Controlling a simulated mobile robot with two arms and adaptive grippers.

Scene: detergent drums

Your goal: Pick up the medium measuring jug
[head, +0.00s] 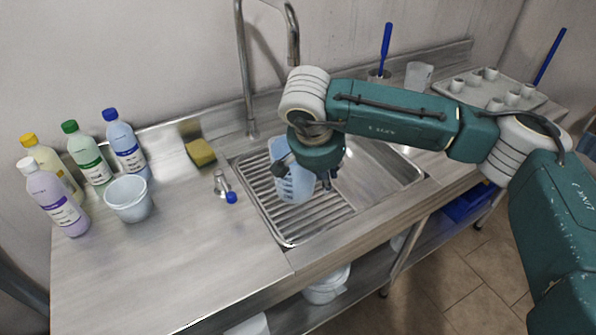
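A light blue translucent measuring jug (296,188) is over the ribbed drainboard of the sink, at the centre of the head view. My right gripper (306,176) reaches down over it from the right. Its dark fingers are spread apart, one in front of the jug's left part and one by its right side. The wrist hides the jug's upper right part, so I cannot tell whether the fingers press on it or whether it touches the drainboard. A pale blue-white tub (128,200) stands on the left counter, and a clear cup (418,77) stands behind the sink. My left gripper is out of view.
Several detergent bottles (126,146) stand at the back left. A tall faucet (247,80) rises behind the sink (385,175). A tray (515,102) with several small cups is at right. The front-left counter is clear.

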